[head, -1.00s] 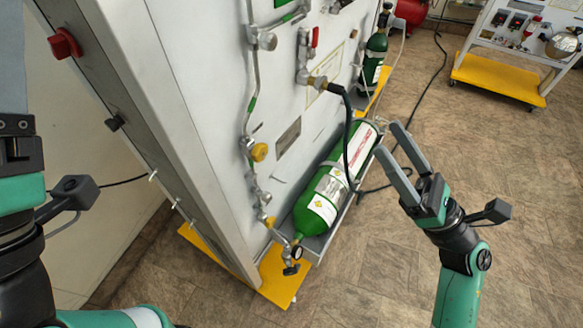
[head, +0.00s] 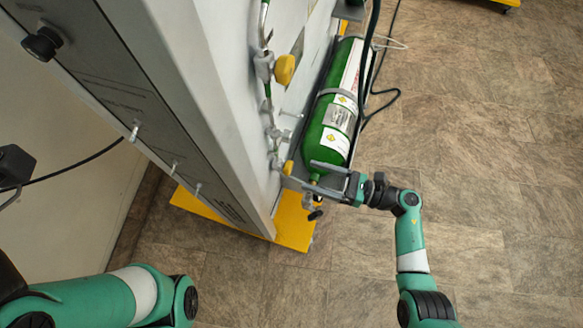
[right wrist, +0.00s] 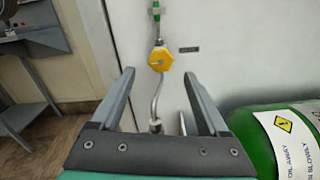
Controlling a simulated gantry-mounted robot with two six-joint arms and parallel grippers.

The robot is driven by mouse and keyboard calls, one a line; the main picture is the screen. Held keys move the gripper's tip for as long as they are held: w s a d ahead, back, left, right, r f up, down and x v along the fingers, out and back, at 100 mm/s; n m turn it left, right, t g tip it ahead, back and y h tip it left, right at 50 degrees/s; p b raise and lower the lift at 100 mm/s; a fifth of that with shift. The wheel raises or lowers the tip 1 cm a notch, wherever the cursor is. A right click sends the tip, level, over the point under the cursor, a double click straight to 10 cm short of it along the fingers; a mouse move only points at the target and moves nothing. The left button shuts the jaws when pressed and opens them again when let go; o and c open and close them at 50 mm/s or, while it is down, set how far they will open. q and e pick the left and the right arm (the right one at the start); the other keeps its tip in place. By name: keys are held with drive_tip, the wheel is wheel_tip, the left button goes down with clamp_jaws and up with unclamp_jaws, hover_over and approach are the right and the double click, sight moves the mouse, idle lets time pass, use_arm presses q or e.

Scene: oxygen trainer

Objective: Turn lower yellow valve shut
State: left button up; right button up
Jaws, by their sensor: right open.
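The lower yellow valve (head: 288,167) shows as a small yellow spot low on the panel's piping, partly covered by my right gripper. The upper yellow valve (head: 285,70) sits higher on the same pipe. My right gripper (head: 298,173) is open, with its fingers pointing left at the panel around the lower valve's height; contact cannot be told. In the right wrist view, a yellow octagonal knob (right wrist: 160,59) shows beyond and between the open fingertips (right wrist: 159,77); I cannot tell which valve it is. My left gripper is out of view.
The panel stands on a yellow base (head: 292,225).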

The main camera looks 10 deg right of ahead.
sight(291, 169)
drive_tip(key=b+x, duration=0.1)
drive_tip(key=x, duration=0.4)
drive_tip(key=shift+w+a+f, duration=0.1)
drive_tip(key=shift+w+a, duration=0.05)
drive_tip(key=shift+a, duration=0.05)
drive_tip(key=shift+w+a, duration=0.2)
drive_tip(key=shift+a, duration=0.1)
drive_tip(key=shift+d, duration=0.1)
drive_tip(key=shift+c, duration=0.2)
clamp_jaws()
